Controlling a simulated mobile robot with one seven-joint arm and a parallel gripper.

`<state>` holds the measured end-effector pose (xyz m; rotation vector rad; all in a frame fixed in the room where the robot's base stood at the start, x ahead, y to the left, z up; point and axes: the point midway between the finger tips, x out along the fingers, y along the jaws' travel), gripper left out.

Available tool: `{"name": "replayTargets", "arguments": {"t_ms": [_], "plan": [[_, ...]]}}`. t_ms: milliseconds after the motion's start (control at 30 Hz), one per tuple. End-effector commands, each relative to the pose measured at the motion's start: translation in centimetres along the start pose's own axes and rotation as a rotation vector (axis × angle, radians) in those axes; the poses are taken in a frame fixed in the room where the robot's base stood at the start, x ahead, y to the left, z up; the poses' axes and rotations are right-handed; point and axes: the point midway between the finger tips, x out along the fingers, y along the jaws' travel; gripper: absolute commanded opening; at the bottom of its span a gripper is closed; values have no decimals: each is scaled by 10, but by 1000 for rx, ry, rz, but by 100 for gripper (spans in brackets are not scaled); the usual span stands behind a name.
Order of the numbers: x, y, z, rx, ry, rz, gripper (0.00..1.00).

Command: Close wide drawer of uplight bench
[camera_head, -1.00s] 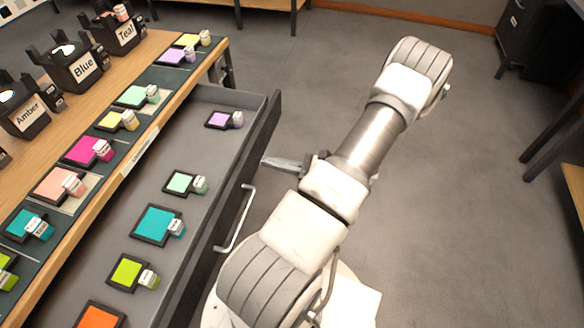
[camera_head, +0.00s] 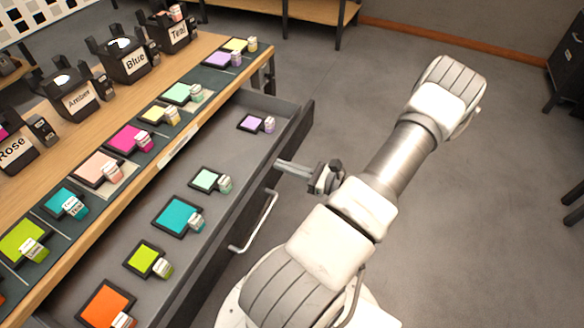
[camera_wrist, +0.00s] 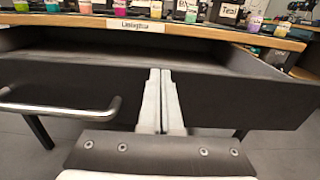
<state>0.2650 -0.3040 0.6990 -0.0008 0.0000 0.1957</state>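The wide drawer (camera_head: 229,185) of the wooden-topped bench stands well open, with several coloured tiles inside. Its dark front panel also shows in the wrist view (camera_wrist: 240,98). A silver bar handle (camera_head: 262,222) is on the front; in the wrist view the handle (camera_wrist: 60,108) lies left of my fingers. My gripper (camera_head: 279,164) is at the outer side of the front, beyond the handle toward the drawer's far end. In the wrist view its two fingers (camera_wrist: 160,72) are together and empty, with tips near the panel's top edge. I cannot tell whether they touch it.
The bench top (camera_head: 150,75) carries a row of coloured tiles and black holders labelled Rose, Amber, Blue (camera_head: 133,64) and Teal. Another table stands at the back. A dark cabinet (camera_head: 568,62) is at the far right.

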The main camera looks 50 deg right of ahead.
Motion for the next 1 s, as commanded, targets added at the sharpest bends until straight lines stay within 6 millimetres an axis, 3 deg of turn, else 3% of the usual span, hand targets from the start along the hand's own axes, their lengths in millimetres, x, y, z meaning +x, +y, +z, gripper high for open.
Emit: {"name": "replayTargets", "arguments": {"t_ms": [600,800,1000], "plan": [[158,2,1,1,-3,7,0],[195,2,1,1,-2,4,0],[217,1,0,1,-1,3,0]]}}
